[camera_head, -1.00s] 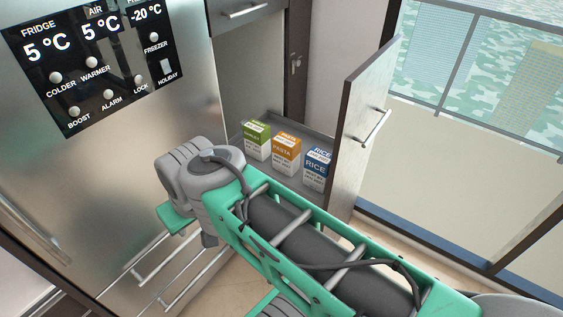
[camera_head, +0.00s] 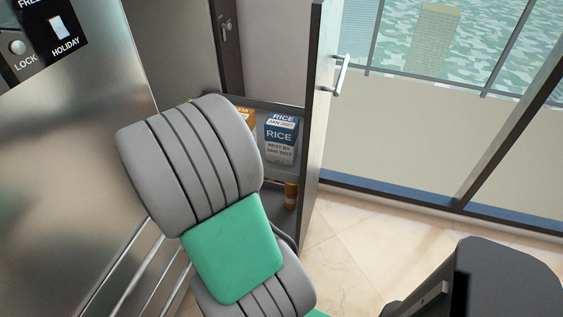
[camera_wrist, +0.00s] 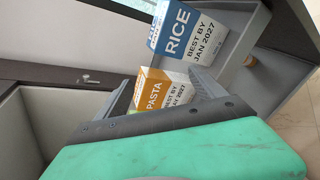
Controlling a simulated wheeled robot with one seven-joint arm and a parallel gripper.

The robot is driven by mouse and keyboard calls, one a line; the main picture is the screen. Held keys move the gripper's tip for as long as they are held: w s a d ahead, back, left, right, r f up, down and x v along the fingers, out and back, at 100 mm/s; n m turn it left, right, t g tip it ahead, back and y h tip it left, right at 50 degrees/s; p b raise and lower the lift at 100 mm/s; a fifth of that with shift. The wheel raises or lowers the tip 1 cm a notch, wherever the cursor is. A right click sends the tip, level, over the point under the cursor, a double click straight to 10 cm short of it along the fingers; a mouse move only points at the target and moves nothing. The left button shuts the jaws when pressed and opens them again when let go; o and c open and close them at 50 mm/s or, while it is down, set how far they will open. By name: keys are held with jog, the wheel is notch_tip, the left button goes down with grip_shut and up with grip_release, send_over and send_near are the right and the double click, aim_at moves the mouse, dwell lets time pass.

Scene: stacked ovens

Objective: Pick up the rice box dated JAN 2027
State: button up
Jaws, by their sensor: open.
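The blue and white rice box (camera_head: 281,140) stands upright on a shelf in the open cupboard. It reads "BEST BY JAN 2027" in the wrist view (camera_wrist: 188,40). The orange and white pasta box (camera_wrist: 163,92) is beside it, also marked JAN 2027; in the head view my arm hides most of it (camera_head: 248,122). My gripper (camera_wrist: 155,84) is open and empty. In the wrist view its fingers frame the pasta box, and the rice box appears beyond the fingertips, apart from them. The head view does not show my gripper.
The cupboard door (camera_head: 319,110) stands open at the right of the shelf. A green box (camera_wrist: 131,102) is partly hidden beside the pasta. An orange container (camera_head: 291,194) sits on a lower shelf. The steel fridge (camera_head: 70,150) is close on the left.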

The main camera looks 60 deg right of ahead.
aim_at(280, 136)
jog(key=shift+o, duration=1.4)
jog(key=s+d+f+n+h+b, duration=0.1)
jog(key=d+f+n, duration=0.1)
jog(key=s+d+f+n+h+b, duration=0.1)
jog(key=s+d+n, duration=0.1)
jog(key=n, duration=0.1)
jog(key=s+d+f+n+h+b, duration=0.1)
jog(key=s+d+f+n, duration=0.1)
jog(key=n, duration=0.1)
jog(key=shift+s+f+h, duration=0.25)
jog(key=shift+f+h, duration=0.05)
jog(key=shift+o, duration=0.7)
jog(key=n, duration=0.2)
jog(key=n+b, duration=0.1)
jog(key=shift+s+d+f+h, duration=0.1)
jog(key=shift+s+d+h, duration=0.15)
jog(key=shift+d+h, duration=0.05)
jog(key=shift+d+r+n, duration=0.2)
jog(key=shift+d+n, duration=0.1)
jog(key=d, duration=0.2)
jog(key=w+d+p, duration=0.1)
jog(key=d, duration=0.4)
jog(key=shift+w+r+p, duration=0.1)
jog(key=shift+w+p, duration=0.15)
jog(key=shift+p, duration=0.1)
jog(key=shift+w, duration=0.1)
jog(key=c, duration=1.8)
